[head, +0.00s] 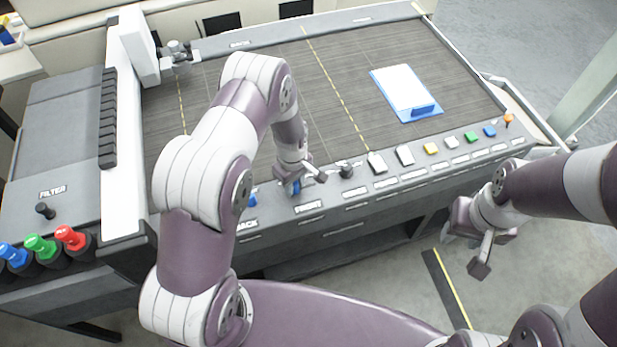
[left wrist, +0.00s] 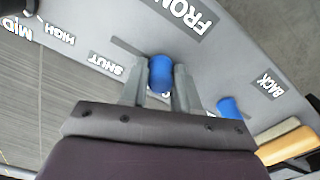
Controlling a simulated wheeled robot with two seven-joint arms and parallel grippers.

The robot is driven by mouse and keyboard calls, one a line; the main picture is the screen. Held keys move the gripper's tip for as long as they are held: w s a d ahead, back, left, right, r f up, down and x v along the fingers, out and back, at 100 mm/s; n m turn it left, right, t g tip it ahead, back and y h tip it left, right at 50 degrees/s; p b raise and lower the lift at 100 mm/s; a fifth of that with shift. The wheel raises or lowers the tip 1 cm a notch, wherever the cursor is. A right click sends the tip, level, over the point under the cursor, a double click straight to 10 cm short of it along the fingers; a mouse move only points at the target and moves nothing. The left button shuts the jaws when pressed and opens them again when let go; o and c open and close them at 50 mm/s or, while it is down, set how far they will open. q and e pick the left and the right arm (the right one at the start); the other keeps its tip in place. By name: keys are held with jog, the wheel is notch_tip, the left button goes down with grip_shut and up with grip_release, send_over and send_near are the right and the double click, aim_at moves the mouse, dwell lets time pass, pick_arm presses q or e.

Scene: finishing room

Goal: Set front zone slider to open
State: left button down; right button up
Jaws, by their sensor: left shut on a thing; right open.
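The front zone slider has a blue knob (left wrist: 160,72), beside the FRONT label (left wrist: 185,14) on the grey front panel. My left gripper (left wrist: 161,84) is shut on this knob, with one finger on each side. In the head view the left gripper (head: 293,182) is at the panel's edge and mostly covers the knob. The OPEN label is not readable. My right gripper (head: 482,254) is open and empty, off the panel at the right.
The back zone slider's blue knob (left wrist: 230,106) is close by, near the BACK label (left wrist: 268,86). A black knob (head: 346,170) and several coloured buttons line the panel to the right. A blue board with a white sheet (head: 400,86) lies on the cutting bed (head: 330,60).

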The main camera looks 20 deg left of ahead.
pick_arm(q)
jog(key=shift+s+a+r, duration=0.15)
jog(key=shift+s+a, duration=0.15)
jog(key=shift+a, duration=0.3)
jog(key=shift+d, duration=0.1)
jog(key=c, duration=1.2)
grip_release()
jog(key=shift+c, duration=0.2)
jog(key=o, duration=0.4)
jog(key=shift+s+a, duration=0.2)
jog(key=shift+s, duration=0.05)
jog(key=shift+w+d+r, duration=0.1)
jog(key=shift+w+r+b, duration=0.1)
jog(key=shift+r+b, duration=0.2)
jog(key=shift+r, duration=0.1)
jog(key=r+b, duration=0.1)
jog(key=r, duration=0.5)
jog(key=r+b, duration=0.2)
jog(key=r, duration=0.3)
jog(key=shift+s+r, duration=0.2)
jog(key=shift+r, duration=0.2)
